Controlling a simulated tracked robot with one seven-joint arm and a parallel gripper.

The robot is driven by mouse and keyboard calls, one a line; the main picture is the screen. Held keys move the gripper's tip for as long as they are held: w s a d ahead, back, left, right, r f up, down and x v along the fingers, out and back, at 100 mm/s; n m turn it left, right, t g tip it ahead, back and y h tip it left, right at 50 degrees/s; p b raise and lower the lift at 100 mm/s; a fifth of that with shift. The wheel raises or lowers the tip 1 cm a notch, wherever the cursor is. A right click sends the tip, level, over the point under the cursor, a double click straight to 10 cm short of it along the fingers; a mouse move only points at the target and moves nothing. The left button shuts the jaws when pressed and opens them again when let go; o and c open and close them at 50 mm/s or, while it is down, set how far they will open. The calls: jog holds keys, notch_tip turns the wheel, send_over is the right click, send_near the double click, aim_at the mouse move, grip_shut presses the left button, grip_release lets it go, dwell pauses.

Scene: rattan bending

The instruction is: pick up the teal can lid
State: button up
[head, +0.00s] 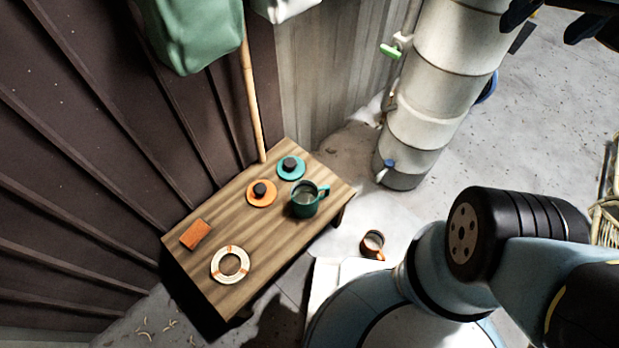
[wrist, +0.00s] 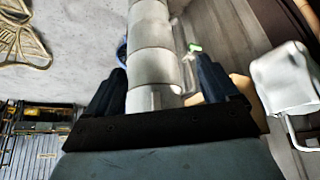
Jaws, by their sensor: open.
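The teal can lid (head: 291,168) lies on the wooden table (head: 240,223) near its back corner in the head view. It is a flat disc with a dark knob on top. Beside it lies a similar orange lid (head: 261,193) with a dark knob. The teal lid is not in the wrist view. In the head view dark finger parts show at the top right, far from the table.
An orange block (head: 195,234) and a white-and-orange ring (head: 216,264) lie on the table. The pale column (head: 432,95) stands right of it. A bamboo pole (head: 251,95) leans behind; a green bag (head: 192,35) hangs above.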

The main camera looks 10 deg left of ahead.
jog(key=shift+m+g+y, duration=0.4)
jog(key=w+a, duration=0.1)
jog(key=w, duration=0.2)
jog(key=w+a, duration=0.1)
jog(key=w, duration=0.1)
jog(key=w+a+f, duration=0.1)
jog(key=w, duration=0.2)
jog(key=shift+w+a, duration=0.25)
jog(key=shift+w, duration=0.05)
jog(key=w+a+f+m+g, duration=0.1)
jog(key=w+a+f, duration=0.4)
jog(key=w, duration=0.4)
jog(key=w+a+f+m+g, duration=0.2)
jog(key=w+a+f, duration=0.8)
jog(key=a+f, duration=0.35)
jog(key=m+g, duration=0.2)
jog(key=m, duration=0.1)
send_over(290, 162)
notch_tip(290, 162, down, 44)
jog(key=shift+h, duration=0.4)
notch_tip(290, 162, down, 13)
jog(key=shift+f, duration=0.1)
jog(key=shift+c, duration=0.3)
